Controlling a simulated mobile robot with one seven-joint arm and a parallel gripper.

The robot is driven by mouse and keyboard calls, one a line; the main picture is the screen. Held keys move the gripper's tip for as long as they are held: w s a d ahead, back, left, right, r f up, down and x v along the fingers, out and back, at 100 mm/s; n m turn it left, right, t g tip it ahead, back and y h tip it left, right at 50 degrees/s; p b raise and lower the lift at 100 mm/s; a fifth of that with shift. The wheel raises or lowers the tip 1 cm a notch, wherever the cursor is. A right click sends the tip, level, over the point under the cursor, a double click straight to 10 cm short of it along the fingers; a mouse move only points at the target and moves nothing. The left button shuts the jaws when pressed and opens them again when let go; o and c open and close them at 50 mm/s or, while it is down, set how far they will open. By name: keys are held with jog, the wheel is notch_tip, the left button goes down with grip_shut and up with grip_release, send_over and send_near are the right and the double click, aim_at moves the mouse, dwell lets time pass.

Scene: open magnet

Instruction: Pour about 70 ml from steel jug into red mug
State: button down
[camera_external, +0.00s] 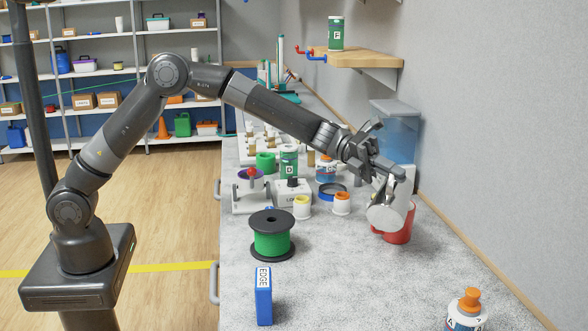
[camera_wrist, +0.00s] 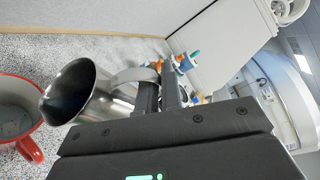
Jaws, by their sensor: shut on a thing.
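The steel jug (camera_external: 384,216) is held by my gripper (camera_external: 388,178) over the worktop, in front of and partly hiding the red mug (camera_external: 402,234). In the wrist view the two fingers (camera_wrist: 158,98) are shut on the handle of the steel jug (camera_wrist: 92,98). The jug is tilted, its open mouth turned towards the red mug (camera_wrist: 32,150), whose rim is close by. The mug stands upright with its handle showing. Its inside looks grey; I cannot tell the liquid level. No stream is clearly visible, and the jug's inside is dark.
A green spool (camera_external: 272,240) and a blue EDGE box (camera_external: 264,295) stand at the front left. An orange-capped bottle (camera_external: 467,310) is at the front right. A blue-tinted container (camera_external: 396,130) stands behind the jug by the wall. Worktop before the mug is clear.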

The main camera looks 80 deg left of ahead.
aim_at(385, 199)
jog(key=shift+w+a+r+n+p, duration=0.3)
jog(key=shift+w+a+n+p, duration=0.05)
jog(key=shift+a+n, duration=0.1)
jog(key=shift+w+a+r, duration=0.1)
jog(key=shift+w+a, duration=0.1)
jog(key=shift+a, duration=0.05)
jog(key=shift+w+a+r+n+h, duration=0.2)
jog(key=shift+w+a+n+h, duration=0.2)
jog(key=shift+a+n, duration=0.1)
dwell(0.3)
jog(key=shift+s+d, duration=0.2)
jog(key=shift+s+r, duration=0.1)
jog(key=shift+a+p, duration=0.1)
jog(key=shift+p, duration=0.25)
jog(key=s+d, duration=0.1)
jog(key=d+f+m, duration=0.1)
jog(key=s+d+f+m+y, duration=0.1)
jog(key=shift+s+d+m, duration=0.25)
jog(key=shift+s, duration=0.1)
jog(key=shift+s+d+f+m+y, duration=0.25)
jog(key=shift+d+f+m+y, duration=0.05)
jog(key=shift+f+m, duration=0.25)
jog(key=shift+s+d+f+m+y, duration=0.2)
jog(key=shift+d+f+m+y, duration=0.1)
jog(key=shift+f+m, duration=0.25)
jog(key=shift+f, duration=0.1)
dwell(1.1)
